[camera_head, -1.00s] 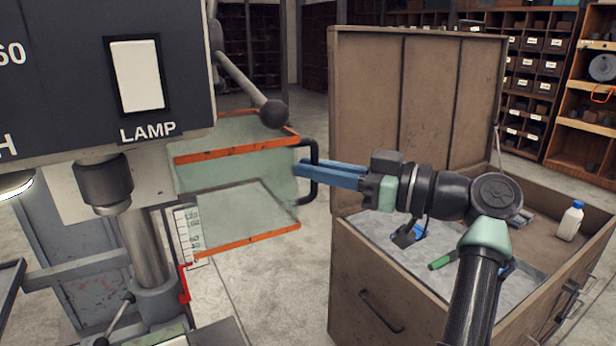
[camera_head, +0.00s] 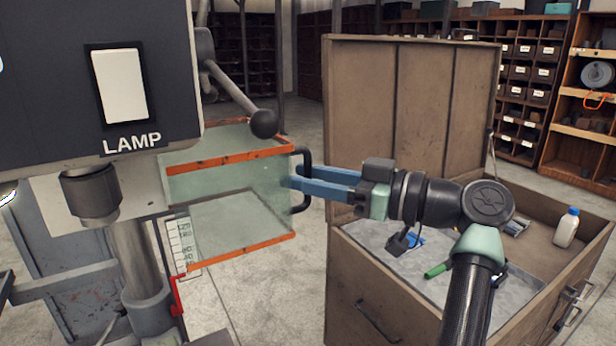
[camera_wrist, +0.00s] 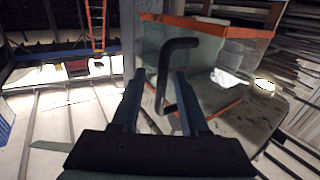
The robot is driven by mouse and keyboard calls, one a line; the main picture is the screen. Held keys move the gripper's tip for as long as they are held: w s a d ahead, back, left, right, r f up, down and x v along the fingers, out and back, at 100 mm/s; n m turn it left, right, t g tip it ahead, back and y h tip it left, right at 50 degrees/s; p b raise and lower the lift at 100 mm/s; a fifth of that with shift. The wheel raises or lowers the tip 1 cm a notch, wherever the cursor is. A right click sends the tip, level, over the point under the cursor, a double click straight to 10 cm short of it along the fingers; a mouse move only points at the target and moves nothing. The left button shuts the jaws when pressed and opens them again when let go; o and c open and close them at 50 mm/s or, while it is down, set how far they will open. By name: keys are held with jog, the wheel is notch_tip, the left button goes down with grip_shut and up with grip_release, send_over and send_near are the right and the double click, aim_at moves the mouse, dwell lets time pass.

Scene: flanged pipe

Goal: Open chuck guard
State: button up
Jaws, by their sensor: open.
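The chuck guard (camera_head: 228,215) is a clear box with orange edges beside the drill press spindle. It is swung out toward the right of the machine. Its black handle (camera_head: 306,180) is on the right side. My gripper (camera_head: 288,176) is open, with its blue fingers at the handle, reaching in from the right. In the wrist view the black handle (camera_wrist: 166,75) stands between the two open fingers (camera_wrist: 160,80), and the guard (camera_wrist: 215,60) is behind it. Contact between fingers and handle cannot be told.
The drill press head (camera_head: 85,75) with a lamp switch is at the left. A lever with a ball knob (camera_head: 264,123) hangs just above the guard. An open wooden chest (camera_head: 375,300) holding tools and a white bottle (camera_head: 566,228) stands at the right, under my arm.

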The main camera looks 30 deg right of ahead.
jog(key=b+v, duration=0.1)
jog(key=v, duration=1.2)
